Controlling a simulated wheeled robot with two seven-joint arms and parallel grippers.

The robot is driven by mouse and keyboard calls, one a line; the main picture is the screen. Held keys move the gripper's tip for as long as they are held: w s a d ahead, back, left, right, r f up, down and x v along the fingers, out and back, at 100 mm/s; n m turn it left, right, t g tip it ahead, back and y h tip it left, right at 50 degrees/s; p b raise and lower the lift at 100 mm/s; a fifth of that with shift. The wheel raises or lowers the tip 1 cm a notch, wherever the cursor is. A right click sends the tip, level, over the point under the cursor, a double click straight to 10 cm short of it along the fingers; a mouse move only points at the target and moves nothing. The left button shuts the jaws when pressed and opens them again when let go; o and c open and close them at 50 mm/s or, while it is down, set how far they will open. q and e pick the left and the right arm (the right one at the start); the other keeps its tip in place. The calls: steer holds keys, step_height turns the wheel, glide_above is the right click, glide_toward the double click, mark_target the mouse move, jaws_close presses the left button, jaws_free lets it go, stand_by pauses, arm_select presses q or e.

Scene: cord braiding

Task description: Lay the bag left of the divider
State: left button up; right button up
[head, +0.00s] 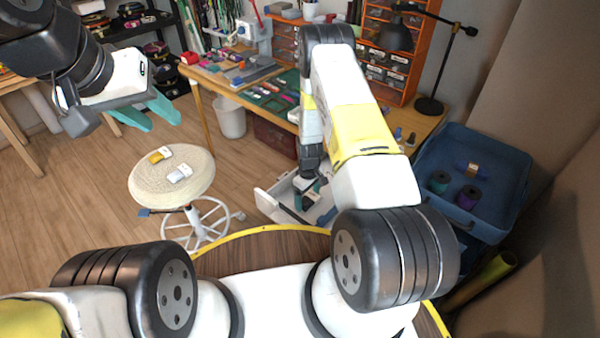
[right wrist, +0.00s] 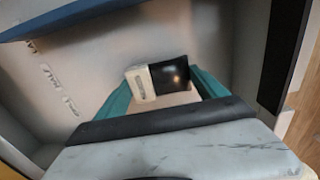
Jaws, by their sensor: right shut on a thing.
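The bag (right wrist: 174,74) is black with a cream label end. It sits between the teal fingers of my right gripper (right wrist: 160,84), which is shut on it inside the pale drawer (right wrist: 95,62). In the head view my right gripper (head: 309,188) reaches down into the open drawer (head: 268,203), and the bag is mostly hidden there. A blue bar (right wrist: 68,18) crosses the top of the right wrist view; it may be the divider, but I cannot tell for sure. My left gripper (head: 164,124) is open and empty, high above the floor at the left.
A round cream stool (head: 150,190) holds a yellow-and-white packet (head: 160,155) and a white packet (head: 180,174). A desk (head: 228,88) with tools stands behind the drawer. A blue bin (head: 437,207) with spools is at the right.

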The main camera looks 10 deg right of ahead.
steer(key=shift+f, duration=0.15)
steer(key=o, duration=1.3)
